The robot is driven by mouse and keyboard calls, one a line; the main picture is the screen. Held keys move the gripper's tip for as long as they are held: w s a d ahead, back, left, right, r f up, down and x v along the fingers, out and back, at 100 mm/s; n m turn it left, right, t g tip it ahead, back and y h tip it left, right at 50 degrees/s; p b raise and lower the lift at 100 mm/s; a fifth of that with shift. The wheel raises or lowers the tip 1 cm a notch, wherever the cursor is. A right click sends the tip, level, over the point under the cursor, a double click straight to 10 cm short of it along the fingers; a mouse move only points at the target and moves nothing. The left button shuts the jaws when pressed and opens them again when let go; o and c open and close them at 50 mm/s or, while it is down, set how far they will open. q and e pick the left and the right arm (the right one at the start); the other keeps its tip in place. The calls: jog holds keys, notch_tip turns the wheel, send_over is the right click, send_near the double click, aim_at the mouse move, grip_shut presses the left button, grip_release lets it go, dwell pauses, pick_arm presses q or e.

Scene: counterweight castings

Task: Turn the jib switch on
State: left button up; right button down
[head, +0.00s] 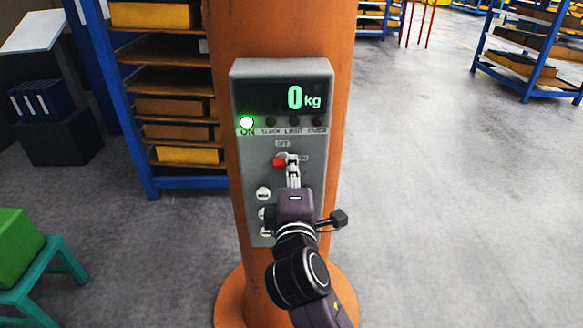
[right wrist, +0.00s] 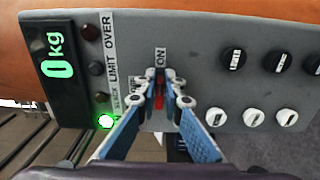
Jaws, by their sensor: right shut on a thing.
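The jib switch has a red handle (head: 279,162) on the grey control panel (head: 241,185), with an OFF label above it and an ON label to its right. In the right wrist view the red handle (right wrist: 158,89) shows between my fingertips. My right gripper (head: 292,164) is shut on the handle, and its fingers cover part of it. The display (head: 295,98) reads 0 kg. My left gripper is not in view.
The panel is fixed to an orange column (head: 347,60). Several black and white knobs (right wrist: 232,57) sit beside the switch. A blue rack (head: 135,120) with bins stands behind left, and a green stool (head: 45,270) is at lower left. The floor to the right is clear.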

jog(key=shift+f, duration=0.1)
jog(key=c, duration=2.1)
grip_release()
jog(key=shift+s, duration=0.15)
jog(key=s, duration=1.1)
jog(key=shift+s, duration=0.4)
